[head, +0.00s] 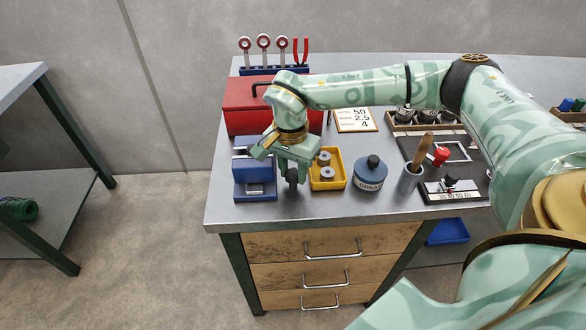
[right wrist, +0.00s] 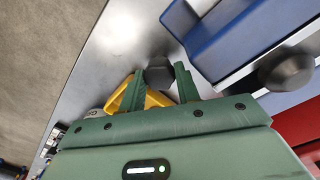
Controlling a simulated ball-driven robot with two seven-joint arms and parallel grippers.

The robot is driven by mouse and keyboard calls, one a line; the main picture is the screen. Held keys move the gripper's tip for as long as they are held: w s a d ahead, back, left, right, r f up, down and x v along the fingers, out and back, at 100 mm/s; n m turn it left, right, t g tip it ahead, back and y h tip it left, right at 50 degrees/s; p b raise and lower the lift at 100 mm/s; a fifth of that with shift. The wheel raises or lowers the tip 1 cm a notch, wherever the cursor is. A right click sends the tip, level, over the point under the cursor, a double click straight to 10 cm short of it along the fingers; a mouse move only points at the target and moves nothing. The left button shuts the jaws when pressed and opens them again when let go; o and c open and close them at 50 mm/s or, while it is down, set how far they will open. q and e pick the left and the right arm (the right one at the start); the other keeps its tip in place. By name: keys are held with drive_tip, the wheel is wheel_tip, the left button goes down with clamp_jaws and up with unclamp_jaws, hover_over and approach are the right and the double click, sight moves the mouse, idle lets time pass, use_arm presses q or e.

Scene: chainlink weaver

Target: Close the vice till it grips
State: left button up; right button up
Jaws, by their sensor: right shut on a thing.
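The blue vice (head: 254,190) stands at the left end of the bench, with grey metal between its blue parts. In the right wrist view the vice (right wrist: 235,42) fills the upper right. My right gripper (head: 292,172) is just right of the vice, pointing down, shut on a dark knob (head: 292,180). In the right wrist view the dark knob (right wrist: 158,76) shows between the fingertips, close beside the vice. A dark round ball (right wrist: 287,70) shows by the vice there. How the knob joins the vice is hidden. My left gripper is not in view.
A yellow tray (head: 341,184) with grey metal parts is close right of my gripper. Behind stands a red toolbox (head: 238,108). A blue grease tin (head: 370,175) and a grey cup (head: 408,181) stand farther right. The bench's front edge is close.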

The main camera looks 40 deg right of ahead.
drive_tip(key=shift+r+m+p, duration=0.25)
drive_tip(key=shift+m+p, duration=0.55)
drive_tip(key=shift+p, duration=0.2)
drive_tip(key=m+p, duration=0.2)
drive_tip(key=shift+m+p, duration=0.3)
drive_tip(key=m+p, duration=0.5)
drive_tip(key=m, duration=0.1)
drive_tip(key=m+p, duration=0.4)
drive_tip(key=m, duration=0.2)
drive_tip(key=shift+m+y+p, duration=0.3)
drive_tip(key=shift+m+p, duration=0.05)
drive_tip(key=shift+m, duration=0.05)
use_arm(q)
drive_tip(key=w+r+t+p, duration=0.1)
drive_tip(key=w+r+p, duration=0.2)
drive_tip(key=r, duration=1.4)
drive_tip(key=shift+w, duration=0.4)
use_arm(e)
drive_tip(key=m, duration=0.4)
drive_tip(key=shift+f+m, duration=0.15)
drive_tip(key=shift+m, duration=0.15)
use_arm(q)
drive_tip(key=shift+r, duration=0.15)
use_arm(e)
drive_tip(key=o, duration=0.7)
drive_tip(key=shift+f, duration=0.1)
